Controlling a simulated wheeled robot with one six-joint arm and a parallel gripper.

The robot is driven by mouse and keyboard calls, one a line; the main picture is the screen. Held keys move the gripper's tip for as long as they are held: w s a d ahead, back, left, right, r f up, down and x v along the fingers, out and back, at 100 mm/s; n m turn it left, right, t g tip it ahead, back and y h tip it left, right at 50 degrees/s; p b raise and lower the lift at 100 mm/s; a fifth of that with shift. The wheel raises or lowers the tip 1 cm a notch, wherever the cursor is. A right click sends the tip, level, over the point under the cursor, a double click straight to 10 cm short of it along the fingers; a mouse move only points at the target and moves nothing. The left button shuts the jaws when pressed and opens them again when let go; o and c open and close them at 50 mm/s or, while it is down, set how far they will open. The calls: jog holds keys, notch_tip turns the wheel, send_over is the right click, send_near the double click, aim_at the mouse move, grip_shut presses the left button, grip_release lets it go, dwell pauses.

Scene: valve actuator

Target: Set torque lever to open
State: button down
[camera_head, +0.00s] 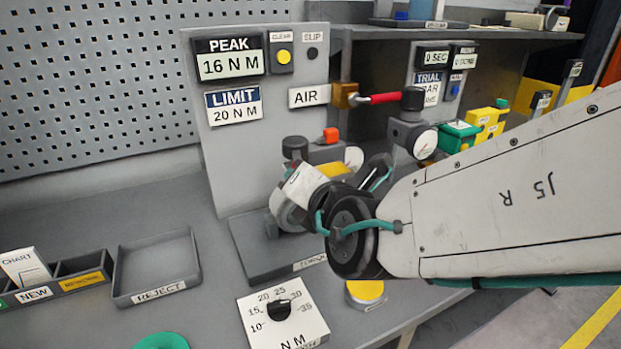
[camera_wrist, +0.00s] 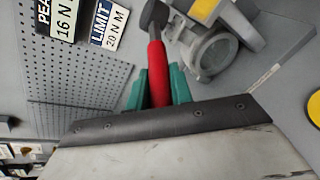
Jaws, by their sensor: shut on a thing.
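The torque lever (camera_wrist: 156,65) has a red grip and a dark end, seen in the wrist view. My gripper (camera_wrist: 158,88) is shut on the red grip, with a green finger on each side. In the head view my gripper (camera_head: 312,185) is at the torque fixture, in front of the upright panel, and its fingers and the red grip are hidden by my wrist. The grey round valve body (camera_wrist: 212,52) is beside the lever in the wrist view. The fixture's base plate (camera_head: 262,262) is partly covered by my arm.
A panel (camera_head: 225,160) carries PEAK 16 N M and LIMIT 20 N M displays. A separate red AIR lever (camera_head: 385,98) and a gauge (camera_head: 425,143) are close to my wrist. A torque dial (camera_head: 283,315) and a REJECT tray (camera_head: 158,293) are at the front.

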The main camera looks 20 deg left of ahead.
jog(key=c, duration=1.2)
grip_release()
jog(key=shift+c, duration=0.2)
jog(key=v, duration=0.7)
jog(key=shift+s+d, duration=0.25)
jog(key=shift+s, duration=0.05)
jog(key=shift+r, duration=0.1)
